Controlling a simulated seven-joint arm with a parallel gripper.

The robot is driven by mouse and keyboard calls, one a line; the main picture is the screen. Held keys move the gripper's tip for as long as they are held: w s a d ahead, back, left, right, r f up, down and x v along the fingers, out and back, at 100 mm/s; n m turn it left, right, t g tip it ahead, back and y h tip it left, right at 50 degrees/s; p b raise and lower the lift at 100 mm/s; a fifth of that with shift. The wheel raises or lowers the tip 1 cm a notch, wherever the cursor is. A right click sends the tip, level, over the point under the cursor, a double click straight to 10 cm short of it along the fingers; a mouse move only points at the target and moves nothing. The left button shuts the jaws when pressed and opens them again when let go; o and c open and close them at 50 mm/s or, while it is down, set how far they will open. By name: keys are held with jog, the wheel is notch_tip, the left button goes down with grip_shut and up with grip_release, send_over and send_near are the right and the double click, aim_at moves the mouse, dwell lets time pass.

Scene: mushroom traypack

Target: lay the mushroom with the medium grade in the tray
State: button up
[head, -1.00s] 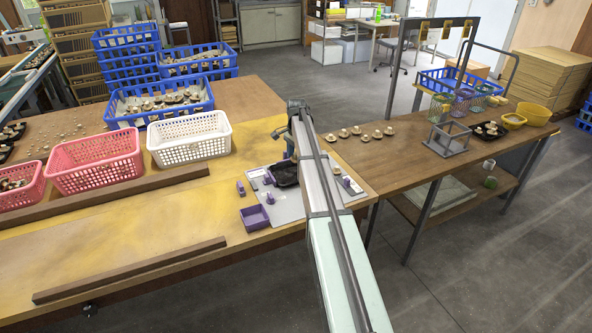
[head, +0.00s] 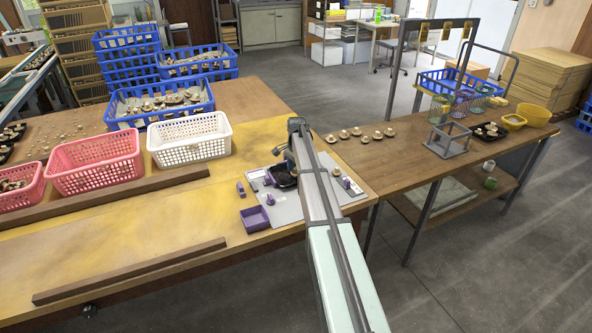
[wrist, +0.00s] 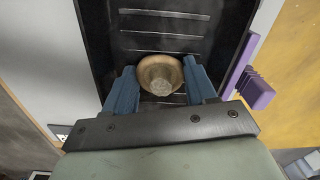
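My gripper (wrist: 160,78) has blue fingers, one on each side of a tan-brown mushroom (wrist: 160,74) with a paler round stem end facing the camera. Both fingertips appear to touch its rim. The mushroom is over the black tray (wrist: 205,20), which has pale slots or ribs across its floor. I cannot tell whether the mushroom touches the tray floor. In the head view my gripper (head: 281,160) is low over the dark tray (head: 284,183), and the mushroom is hidden there. A row of several mushrooms (head: 357,132) lies on the brown table to the right.
The tray sits on a grey mat (head: 288,210) with a purple box (head: 254,218) and small purple pieces (head: 240,189) around it. A white basket (head: 189,147) and a pink basket (head: 95,166) stand to the left. A wooden strip (head: 135,270) crosses the front table.

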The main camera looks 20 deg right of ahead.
jog(key=o, duration=0.4)
notch_tip(320, 180, up, 12)
jog(key=shift+s+r, duration=0.1)
jog(key=shift+r, duration=0.1)
dwell(0.5)
dwell(0.4)
